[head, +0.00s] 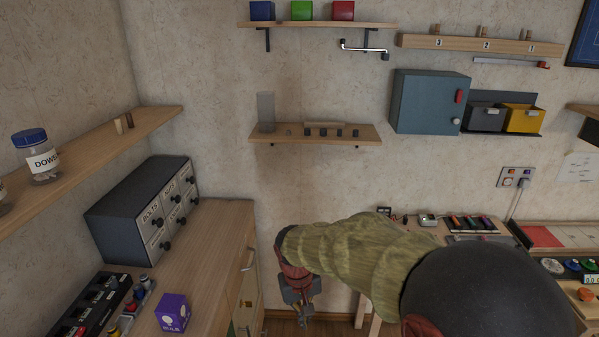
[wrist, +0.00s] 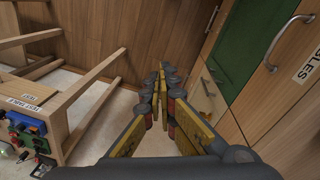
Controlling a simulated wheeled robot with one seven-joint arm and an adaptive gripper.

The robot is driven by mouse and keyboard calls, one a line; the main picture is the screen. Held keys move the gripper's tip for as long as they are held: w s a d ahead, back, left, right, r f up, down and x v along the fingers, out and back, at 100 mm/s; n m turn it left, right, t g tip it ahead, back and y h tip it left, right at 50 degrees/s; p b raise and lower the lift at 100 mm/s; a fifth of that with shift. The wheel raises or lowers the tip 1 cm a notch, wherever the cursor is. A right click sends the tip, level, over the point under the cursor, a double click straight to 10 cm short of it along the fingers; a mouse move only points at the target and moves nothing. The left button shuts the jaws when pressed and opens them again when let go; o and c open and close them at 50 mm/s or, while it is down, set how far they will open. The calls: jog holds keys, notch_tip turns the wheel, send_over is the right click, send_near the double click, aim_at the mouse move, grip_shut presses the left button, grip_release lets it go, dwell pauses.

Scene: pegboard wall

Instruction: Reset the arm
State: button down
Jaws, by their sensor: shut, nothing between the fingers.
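My arm, in an olive sleeve, reaches across the lower middle of the head view. My gripper (head: 303,312) hangs pointing down between the wooden cabinet on the left and the workbench on the right. In the wrist view my gripper (wrist: 161,76) shows its two yellow-padded fingers brought together at the tips. It is shut and holds nothing. No object touches the fingertips.
The wooden cabinet (head: 212,262) stands close left of my gripper; its green door (wrist: 245,45) and handles show in the wrist view. The wooden bench frame (wrist: 88,115) is on the other side. A small shelf (head: 316,138) hangs above.

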jog(key=s+d+r+m+t+p, duration=0.1)
jog(key=s+d+r+t, duration=0.1)
jog(key=s+d+r, duration=0.7)
jog(key=s+d+r+m+t+y+p, duration=0.1)
jog(key=s+d+r+m+t, duration=0.1)
jog(key=s+d+r, duration=0.6)
jog(key=s+r, duration=0.2)
jog(key=s, duration=0.3)
jog(key=shift+d+t, duration=0.4)
jog(key=c, duration=2.6)
grip_release()
